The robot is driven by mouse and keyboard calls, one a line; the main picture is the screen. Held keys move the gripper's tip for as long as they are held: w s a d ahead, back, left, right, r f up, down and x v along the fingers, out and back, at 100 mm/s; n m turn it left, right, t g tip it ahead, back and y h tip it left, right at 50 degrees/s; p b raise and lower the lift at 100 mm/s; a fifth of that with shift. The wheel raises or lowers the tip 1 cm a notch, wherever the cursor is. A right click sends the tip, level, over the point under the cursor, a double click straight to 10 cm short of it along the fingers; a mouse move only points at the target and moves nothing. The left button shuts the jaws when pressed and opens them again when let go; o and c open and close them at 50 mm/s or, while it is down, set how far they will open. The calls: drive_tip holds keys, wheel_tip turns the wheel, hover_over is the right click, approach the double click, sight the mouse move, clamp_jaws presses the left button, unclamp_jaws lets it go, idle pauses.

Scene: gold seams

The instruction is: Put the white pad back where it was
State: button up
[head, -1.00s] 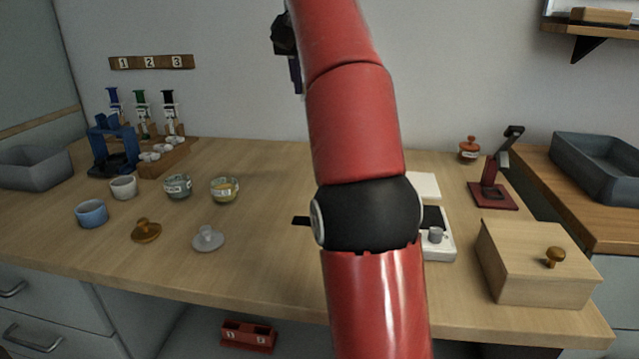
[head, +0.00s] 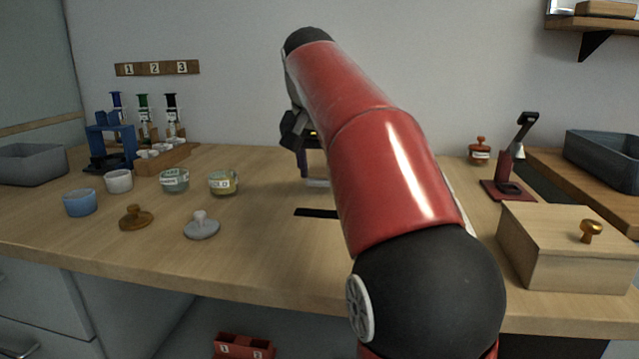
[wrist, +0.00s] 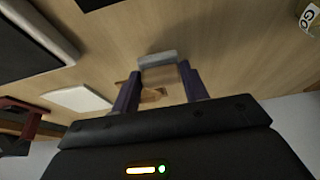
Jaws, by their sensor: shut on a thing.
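The white pad (wrist: 158,60) is a small pale slab. It spans the gap between the two dark fingertips of my gripper (wrist: 160,70) in the wrist view. My gripper (head: 306,172) is shut on it, low over the back middle of the table in the head view, and a whitish edge of the pad (head: 317,183) shows below the fingers. I cannot tell whether the pad touches the table. A small brownish patch (wrist: 152,95) shows between the fingers behind the pad, too unclear to name.
A black strip (head: 316,213) lies in front of my gripper. The gold-labelled jar (head: 223,182) stands to its left. A flat white square (wrist: 78,98) and a dark-topped scale (wrist: 35,45) lie left in the wrist view. A wooden box (head: 560,250) stands right; my arm hides the table between.

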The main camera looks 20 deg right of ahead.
drive_tip(key=shift+f, duration=0.85)
drive_tip(key=shift+f, duration=0.2)
drive_tip(key=o, duration=1)
drive_tip(key=shift+o, duration=0.2)
drive_tip(key=p+v, duration=0.4)
drive_tip(key=v, duration=0.8)
drive_tip(key=shift+r, duration=0.25)
drive_tip(key=shift+d, duration=0.1)
